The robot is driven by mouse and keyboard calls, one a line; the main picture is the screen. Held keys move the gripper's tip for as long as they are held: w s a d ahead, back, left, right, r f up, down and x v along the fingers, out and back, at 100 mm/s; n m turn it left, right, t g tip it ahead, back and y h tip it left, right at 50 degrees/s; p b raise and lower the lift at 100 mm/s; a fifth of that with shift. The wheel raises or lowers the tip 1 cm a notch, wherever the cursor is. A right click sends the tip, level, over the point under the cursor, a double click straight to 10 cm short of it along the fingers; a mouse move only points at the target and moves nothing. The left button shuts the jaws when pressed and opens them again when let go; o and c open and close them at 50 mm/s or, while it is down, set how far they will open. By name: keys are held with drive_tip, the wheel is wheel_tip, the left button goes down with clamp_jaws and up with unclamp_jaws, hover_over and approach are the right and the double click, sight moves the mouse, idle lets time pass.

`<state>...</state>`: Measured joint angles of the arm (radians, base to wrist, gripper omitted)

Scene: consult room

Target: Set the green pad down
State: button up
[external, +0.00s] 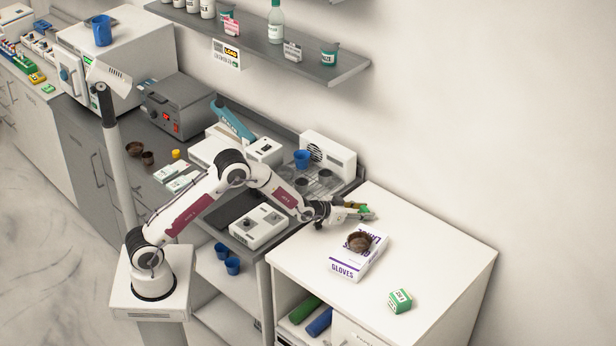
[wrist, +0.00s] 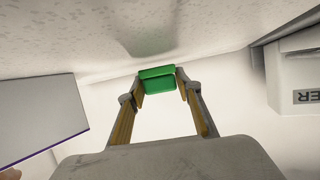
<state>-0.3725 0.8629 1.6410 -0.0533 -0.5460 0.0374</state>
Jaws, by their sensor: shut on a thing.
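The green pad (wrist: 157,81) is a small green block between my fingertips in the wrist view. In the external view the green pad (external: 364,209) shows small at the end of my gripper (external: 358,212). My gripper (wrist: 158,86) is shut on it, with one finger on each side. It is over the back left part of the white cabinet top (external: 440,262), behind the glove box. I cannot tell exactly how high the pad is above the surface.
A white and purple glove box (external: 345,269) lies in front of my gripper with a brown bowl (external: 360,242) on it. A green and white box (external: 400,301) stands further right. A white speaker-like unit (external: 328,155) stands behind left.

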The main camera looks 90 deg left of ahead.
drive_tip(key=o, duration=1)
drive_tip(key=shift+s+f, duration=0.15)
drive_tip(key=shift+f, duration=0.4)
drive_tip(key=shift+r, duration=0.15)
drive_tip(key=shift+r, duration=0.25)
drive_tip(key=shift+s+d+r, duration=0.15)
drive_tip(key=shift+s+r, duration=0.15)
drive_tip(key=shift+r, duration=0.15)
drive_tip(key=shift+r+v, duration=0.15)
drive_tip(key=shift+v, duration=2.65)
drive_tip(key=shift+r+v, duration=0.1)
drive_tip(key=shift+v, duration=2.7)
drive_tip(key=shift+w, duration=0.1)
drive_tip(key=shift+r, duration=0.1)
